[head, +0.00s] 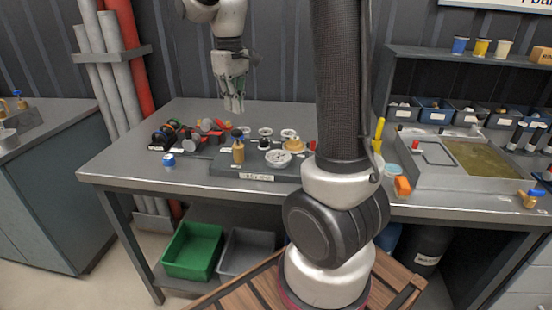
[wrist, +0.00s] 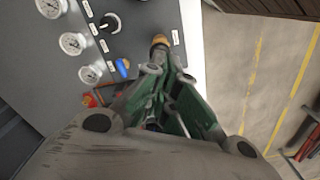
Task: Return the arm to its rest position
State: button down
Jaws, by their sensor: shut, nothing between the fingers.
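My gripper (head: 234,96) hangs above the back left part of the grey workbench (head: 130,165) in the head view, pointing down. Its fingers are close together and hold nothing. In the wrist view my gripper (wrist: 165,75) has its green fingers shut, above a dark panel with round gauges (wrist: 73,43), a black knob (wrist: 110,22) and a blue part (wrist: 123,67). My arm's large links cross the middle of the head view and hide part of the bench.
Small parts stand on a dark plate (head: 225,166) on the bench. Red and black parts (head: 190,135) lie to its left. A shallow tank (head: 490,160) is at the right. Green (head: 193,250) and grey (head: 247,252) bins sit below. Pipes (head: 120,70) stand at the back left.

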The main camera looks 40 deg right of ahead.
notch_tip(320, 180, up, 2)
jog(key=shift+r, duration=0.1)
dwell(0.6)
jog(key=s+d+m+t, duration=0.1)
jog(key=s+m+t, duration=0.2)
jog(key=s, duration=1.8)
jog(key=shift+s+r+t, duration=0.15)
jog(key=shift+s+t, duration=0.2)
jog(key=shift+t, duration=0.35)
jog(key=shift+d, duration=0.1)
dwell(2.9)
